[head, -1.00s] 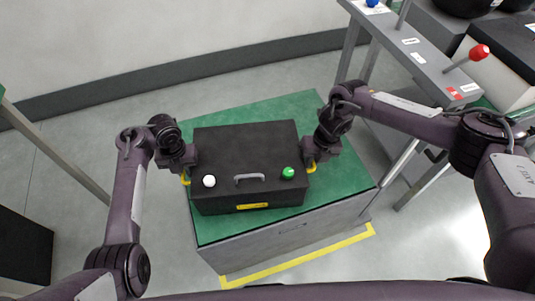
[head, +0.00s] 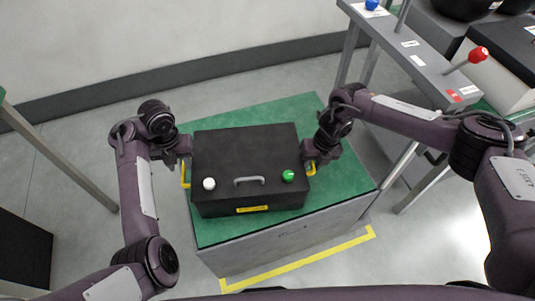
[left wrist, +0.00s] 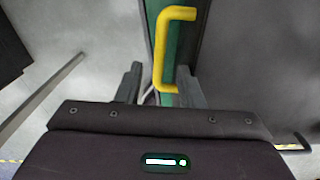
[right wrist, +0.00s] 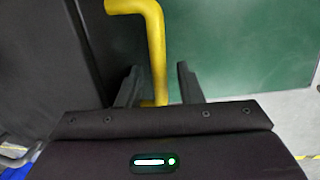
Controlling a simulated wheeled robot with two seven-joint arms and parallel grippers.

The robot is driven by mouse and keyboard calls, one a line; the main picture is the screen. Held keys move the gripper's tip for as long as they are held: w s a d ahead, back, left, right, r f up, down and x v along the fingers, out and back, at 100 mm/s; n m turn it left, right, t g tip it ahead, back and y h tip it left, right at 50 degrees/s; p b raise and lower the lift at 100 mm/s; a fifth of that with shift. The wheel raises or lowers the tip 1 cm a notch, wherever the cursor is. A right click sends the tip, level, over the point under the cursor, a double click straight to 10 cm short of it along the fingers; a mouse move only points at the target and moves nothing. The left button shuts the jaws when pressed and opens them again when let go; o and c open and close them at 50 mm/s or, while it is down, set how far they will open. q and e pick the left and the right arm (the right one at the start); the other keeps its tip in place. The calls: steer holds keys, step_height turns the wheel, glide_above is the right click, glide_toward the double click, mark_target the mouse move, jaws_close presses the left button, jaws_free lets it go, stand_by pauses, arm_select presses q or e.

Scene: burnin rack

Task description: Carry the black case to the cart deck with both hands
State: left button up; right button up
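The black case (head: 245,145) lies flat on a green-topped stand (head: 340,185). Its front has a grey handle, a white knob and a green knob. A yellow side handle (head: 184,175) sticks out at its left, another (head: 311,168) at its right. My left gripper (head: 184,154) is beside the left handle; in the left wrist view its fingers (left wrist: 158,85) are apart, with the yellow bar between or just beyond them. My right gripper (head: 312,156) is at the right handle; its fingers (right wrist: 158,85) are apart around the yellow bar. I cannot make out a cart deck for certain.
A grey bench (head: 425,65) with a red-knobbed lever (head: 478,54) and a blue knob (head: 371,4) stands at upper right, close to my right arm. Yellow tape (head: 300,258) marks the floor before the stand. Open floor lies left of the stand.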

arm_select(q)
steer(key=shift+r, duration=1.1)
arm_select(e)
steer(key=shift+r, duration=0.15)
step_height(320, 180, up, 12)
steer(key=d, duration=0.2)
steer(key=shift+f, duration=0.2)
steer(key=shift+f, duration=0.1)
